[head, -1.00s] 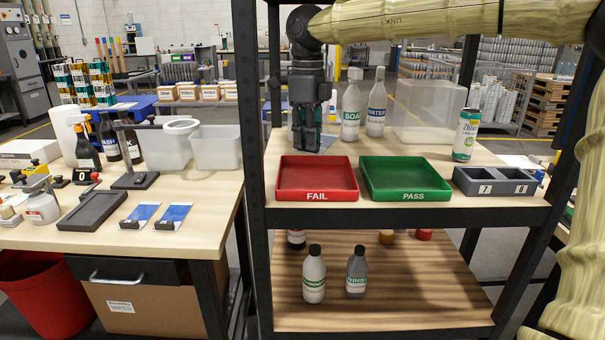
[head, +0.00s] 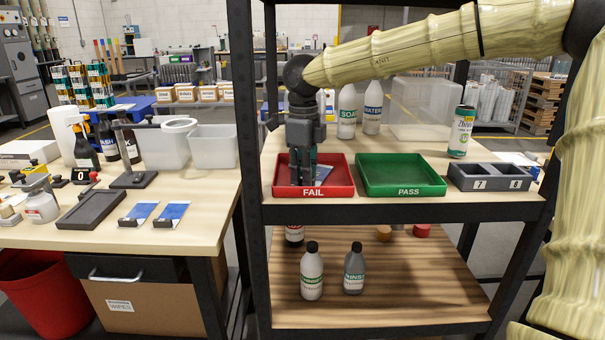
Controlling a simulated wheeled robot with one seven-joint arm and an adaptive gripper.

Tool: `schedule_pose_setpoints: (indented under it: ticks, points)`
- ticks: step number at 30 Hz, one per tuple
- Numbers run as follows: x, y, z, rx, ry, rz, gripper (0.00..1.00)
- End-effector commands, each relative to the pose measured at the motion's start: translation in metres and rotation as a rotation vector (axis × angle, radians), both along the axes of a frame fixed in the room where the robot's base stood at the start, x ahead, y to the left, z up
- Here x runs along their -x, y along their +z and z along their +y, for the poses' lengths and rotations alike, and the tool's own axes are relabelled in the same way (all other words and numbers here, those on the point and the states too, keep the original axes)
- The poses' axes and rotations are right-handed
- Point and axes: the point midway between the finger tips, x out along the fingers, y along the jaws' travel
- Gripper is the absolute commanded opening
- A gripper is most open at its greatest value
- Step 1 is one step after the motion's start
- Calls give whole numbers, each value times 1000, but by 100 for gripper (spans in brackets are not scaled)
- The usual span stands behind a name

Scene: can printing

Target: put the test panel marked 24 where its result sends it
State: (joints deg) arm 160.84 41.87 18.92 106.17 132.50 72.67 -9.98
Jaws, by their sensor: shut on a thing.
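My gripper (head: 303,182) points down into the red FAIL tray (head: 343,187) on the rack's upper shelf. It is shut on a small blue and pale panel (head: 323,173), which shows partly behind and to the right of the fingers, at or just above the tray floor. The fingers hide much of the panel, and I cannot read any number on it. The green PASS tray (head: 401,178) stands just to the right and is empty.
A grey two-slot holder marked 7 and 8 (head: 489,178) and a can (head: 461,132) stand right of the trays. SOAP (head: 347,112) and WATER (head: 373,110) bottles stand behind. Two blue panels (head: 172,212) lie on the left bench (head: 215,205).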

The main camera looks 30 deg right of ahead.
Motion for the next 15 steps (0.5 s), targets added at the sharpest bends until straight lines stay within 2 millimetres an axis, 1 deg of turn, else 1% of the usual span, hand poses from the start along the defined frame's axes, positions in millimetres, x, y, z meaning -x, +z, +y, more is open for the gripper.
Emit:
schedule_pose_setpoints:
  ticks: [7,8,9,15]
  points:
    - [0,-1,0,0,1,0,0]
    - [0,-1,0,0,1,0,17]
    - [0,-1,0,1,1,-1,23]
    - [0,-1,0,1,1,-1,23]
